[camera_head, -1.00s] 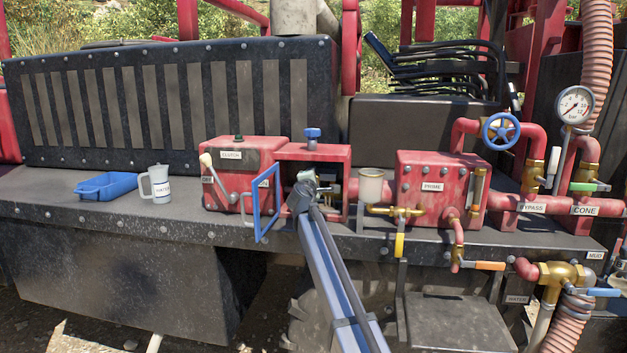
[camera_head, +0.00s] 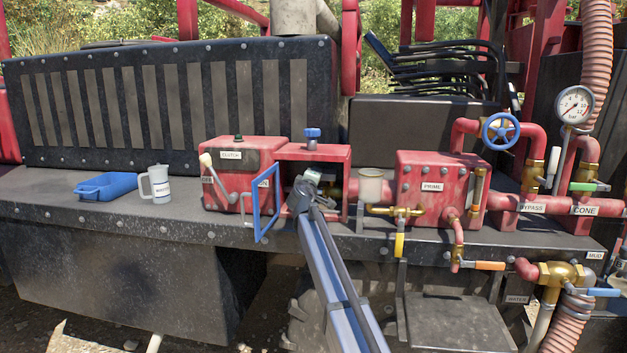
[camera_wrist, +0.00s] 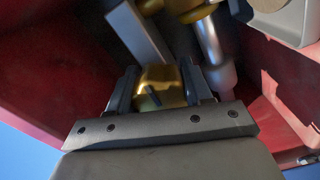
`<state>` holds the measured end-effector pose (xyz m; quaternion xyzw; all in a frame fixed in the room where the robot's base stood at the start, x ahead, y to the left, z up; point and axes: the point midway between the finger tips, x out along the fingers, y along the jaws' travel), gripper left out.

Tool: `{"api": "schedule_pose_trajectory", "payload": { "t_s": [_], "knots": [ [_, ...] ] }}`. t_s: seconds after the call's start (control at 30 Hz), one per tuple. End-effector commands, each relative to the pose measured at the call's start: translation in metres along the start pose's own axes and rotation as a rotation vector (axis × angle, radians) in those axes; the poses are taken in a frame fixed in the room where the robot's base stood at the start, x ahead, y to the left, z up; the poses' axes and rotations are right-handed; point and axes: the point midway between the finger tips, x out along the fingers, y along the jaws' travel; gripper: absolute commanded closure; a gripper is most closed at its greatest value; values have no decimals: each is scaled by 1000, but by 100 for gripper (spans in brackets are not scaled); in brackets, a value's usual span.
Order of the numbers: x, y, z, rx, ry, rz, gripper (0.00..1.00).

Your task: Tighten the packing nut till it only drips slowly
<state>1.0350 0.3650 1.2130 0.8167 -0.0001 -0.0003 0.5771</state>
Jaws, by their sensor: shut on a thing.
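In the wrist view my gripper (camera_wrist: 160,88) is shut on a brass packing nut (camera_wrist: 158,78), with one dark finger on each side of it. A dark mark shows on the nut's face. Behind it run a grey metal bar (camera_wrist: 138,34) and a pale shaft (camera_wrist: 211,45). In the head view my gripper (camera_head: 308,180) reaches into the open-fronted red housing (camera_head: 318,151). My arm hides the nut there. No drip can be made out in either view.
The blue-framed guard door (camera_head: 257,212) stands open just left of my arm. A cup (camera_head: 370,187) and the red PRIME box (camera_head: 437,200) are close on the right. A white jug (camera_head: 158,184) and blue tray (camera_head: 105,186) stand farther left on the deck.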

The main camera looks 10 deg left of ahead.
Motion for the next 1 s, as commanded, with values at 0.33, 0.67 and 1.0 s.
{"api": "schedule_pose_trajectory", "payload": {
  "t_s": [0.33, 0.67, 1.0],
  "knots": [
    [0, 0, -2, 51, 4, 0, 81],
    [0, 0, -2, 50, 5, 0, 47],
    [0, 0, -1, 49, 2, 0, 25]
  ]
}}
